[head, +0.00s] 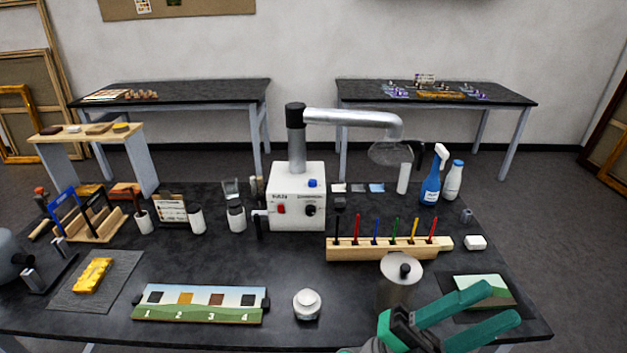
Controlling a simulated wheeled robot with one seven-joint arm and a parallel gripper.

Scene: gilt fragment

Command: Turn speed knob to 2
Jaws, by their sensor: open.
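A white control box (297,178) stands near the middle of the black table. Its front has a round black knob (311,210) at the right, which looks like the speed knob. A red switch (281,209) is left of it. The dial marks and the knob's setting are too small to read. My gripper (502,303) is at the lower right, with its teal fingers spread open and nothing between them. It is well right of and nearer than the box, apart from the knob.
A wooden rack (375,248) of coloured tools stands to the right in front of the box. A lidded metal canister (399,285) stands beside my gripper. A white-topped jar (307,304) and a numbered board (200,304) are at the front. A blue spray bottle (432,182) stands behind right.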

